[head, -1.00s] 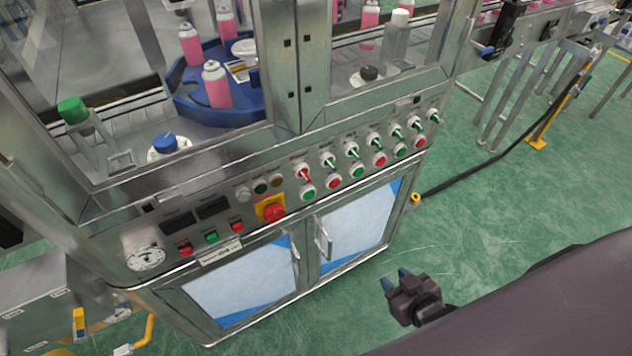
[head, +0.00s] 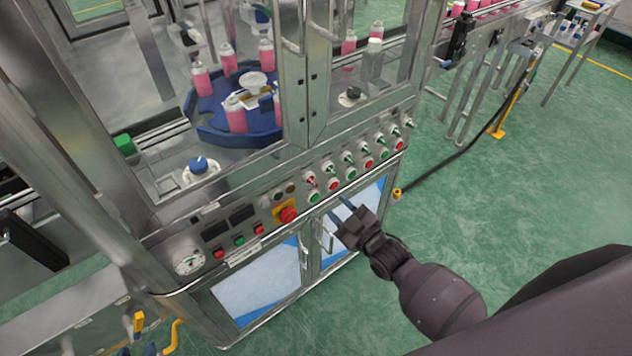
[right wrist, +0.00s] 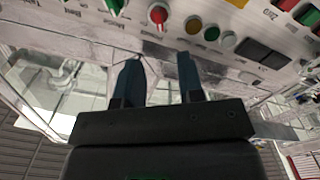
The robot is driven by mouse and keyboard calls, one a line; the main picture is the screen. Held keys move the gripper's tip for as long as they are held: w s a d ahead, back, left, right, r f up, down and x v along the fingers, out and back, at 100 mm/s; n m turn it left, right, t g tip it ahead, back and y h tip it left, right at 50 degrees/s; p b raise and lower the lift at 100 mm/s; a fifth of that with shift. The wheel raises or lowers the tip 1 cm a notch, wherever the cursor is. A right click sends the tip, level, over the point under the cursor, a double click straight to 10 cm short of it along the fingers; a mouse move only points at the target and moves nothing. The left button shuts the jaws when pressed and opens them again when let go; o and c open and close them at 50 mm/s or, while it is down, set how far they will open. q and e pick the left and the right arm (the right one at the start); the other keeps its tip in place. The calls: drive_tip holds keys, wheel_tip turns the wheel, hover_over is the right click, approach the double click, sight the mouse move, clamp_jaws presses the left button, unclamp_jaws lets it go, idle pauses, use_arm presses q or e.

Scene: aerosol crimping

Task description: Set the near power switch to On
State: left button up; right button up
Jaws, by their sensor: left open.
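The control panel on the machine's front carries a row of lever switches. The nearest has a red handle (head: 311,178) and also shows in the right wrist view (right wrist: 157,15); the others have green handles (head: 328,165). I cannot read the labels to tell which is the near power switch. My right gripper (head: 338,207) is in front of the cabinet, just below the panel and apart from it. Its two fingers are apart with nothing between them, as the right wrist view (right wrist: 160,75) also shows. My left gripper is not in view.
Below the switches are red and green push buttons (head: 314,197). A red emergency stop (head: 287,215) on yellow, lamps and a gauge (head: 188,262) sit to the left. Cabinet door handles (head: 304,253) stick out below.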

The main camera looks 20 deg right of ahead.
sight(315, 184)
drive_tip(key=x, duration=0.9)
drive_tip(key=shift+w, duration=0.2)
drive_tip(key=shift+f, duration=0.1)
clamp_jaws()
